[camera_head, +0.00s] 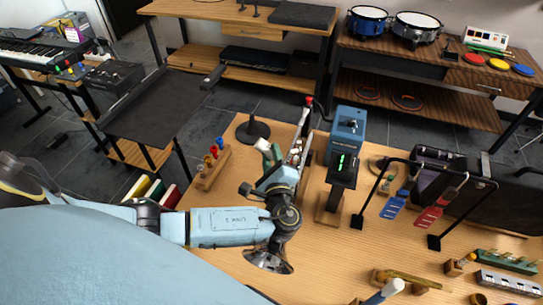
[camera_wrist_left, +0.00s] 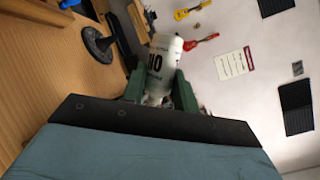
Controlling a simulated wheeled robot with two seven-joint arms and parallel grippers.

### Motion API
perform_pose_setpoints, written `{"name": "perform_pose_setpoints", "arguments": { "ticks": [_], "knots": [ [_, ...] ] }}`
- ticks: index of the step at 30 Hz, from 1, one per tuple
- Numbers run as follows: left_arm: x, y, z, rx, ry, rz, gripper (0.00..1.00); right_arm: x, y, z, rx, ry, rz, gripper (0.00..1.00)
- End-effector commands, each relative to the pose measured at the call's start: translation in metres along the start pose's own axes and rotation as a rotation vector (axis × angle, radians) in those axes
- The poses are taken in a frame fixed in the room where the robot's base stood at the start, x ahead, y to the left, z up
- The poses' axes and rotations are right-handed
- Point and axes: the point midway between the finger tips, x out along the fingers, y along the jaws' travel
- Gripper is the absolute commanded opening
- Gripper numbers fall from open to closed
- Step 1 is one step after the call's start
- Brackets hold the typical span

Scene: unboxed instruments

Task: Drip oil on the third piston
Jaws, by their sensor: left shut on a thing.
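My left gripper (camera_head: 268,156) is above the wooden table and shut on a white bottle (camera_wrist_left: 165,60) with dark lettering. The bottle stands out between the green fingers (camera_wrist_left: 160,92) in the left wrist view. In the head view the bottle is small and its spout cannot be made out. A wooden rack (camera_head: 208,177) with several upright pegs, some with red and blue tops, stands on the table left of my gripper. These may be the pistons; they are too small to tell surely. The gripper is to the right of the rack, apart from it.
A black round-based stand (camera_head: 253,131) is behind the rack. A blue device (camera_head: 346,128) and a dark meter with green digits (camera_head: 342,170) stand right of the gripper. A black frame (camera_head: 433,240) with hanging blue and red tools is further right.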

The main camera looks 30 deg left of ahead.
Motion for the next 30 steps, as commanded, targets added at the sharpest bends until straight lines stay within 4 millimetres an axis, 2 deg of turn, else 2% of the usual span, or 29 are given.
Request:
{"name": "perform_pose_setpoints", "arguments": {
  "ticks": [2, 9, 15, 30],
  "knots": [
    [0.001, 0.0, 0.004, 0.001, -0.001, 0.0, 0.06, -0.003, 0.0, -0.001, 0.0, 0.0, 0.0, 0.32],
    [0.015, 0.001, 0.036, 0.003, -0.002, 0.0, 0.06, -0.028, 0.002, -0.003, -0.001, 0.0, 0.002, 0.32],
    [0.025, 0.006, 0.058, 0.002, -0.001, 0.0, 0.06, -0.041, 0.002, -0.004, -0.001, 0.0, 0.002, 0.32],
    [0.028, 0.008, 0.061, 0.0, 0.0, 0.0, 0.06, -0.042, 0.002, -0.004, -0.001, 0.0, 0.002, 0.32]
  ]
}}
